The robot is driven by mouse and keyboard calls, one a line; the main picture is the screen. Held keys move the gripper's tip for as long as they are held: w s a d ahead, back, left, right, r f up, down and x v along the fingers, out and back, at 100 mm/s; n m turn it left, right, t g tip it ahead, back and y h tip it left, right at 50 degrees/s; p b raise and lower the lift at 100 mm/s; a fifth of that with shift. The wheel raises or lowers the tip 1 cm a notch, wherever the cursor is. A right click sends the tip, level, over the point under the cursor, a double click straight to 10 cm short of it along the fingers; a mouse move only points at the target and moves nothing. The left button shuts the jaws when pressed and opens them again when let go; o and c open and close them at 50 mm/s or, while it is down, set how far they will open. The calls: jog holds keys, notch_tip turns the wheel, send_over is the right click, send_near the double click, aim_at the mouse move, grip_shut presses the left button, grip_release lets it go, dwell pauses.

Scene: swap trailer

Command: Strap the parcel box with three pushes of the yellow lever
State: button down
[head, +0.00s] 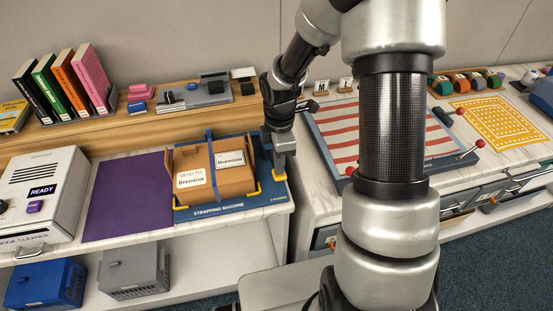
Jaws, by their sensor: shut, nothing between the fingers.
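The brown parcel box (236,184) sits on the blue strapping machine (232,210), between its yellow corner guides. A small yellow piece (279,176), perhaps the lever's end, shows at the machine's right side. My gripper (281,172) is shut and points down at that piece. It hides most of whatever lies behind it, and I cannot tell whether it touches the yellow part.
Books (66,82) stand on the wooden shelf behind. A red-striped board (335,130) with red-knobbed levers lies to the right, partly hidden by my arm.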

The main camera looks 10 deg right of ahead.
jog(key=shift+r+p, duration=2.35)
jog(key=shift+r, duration=0.7)
jog(key=shift+f+m+b, duration=0.8)
jog(key=shift+m+b, duration=0.3)
jog(key=shift+m, duration=0.4)
jog(key=shift+f+m+b, duration=0.8)
jog(key=shift+m+b, duration=0.3)
jog(key=shift+m, duration=0.4)
jog(key=shift+f, duration=0.1)
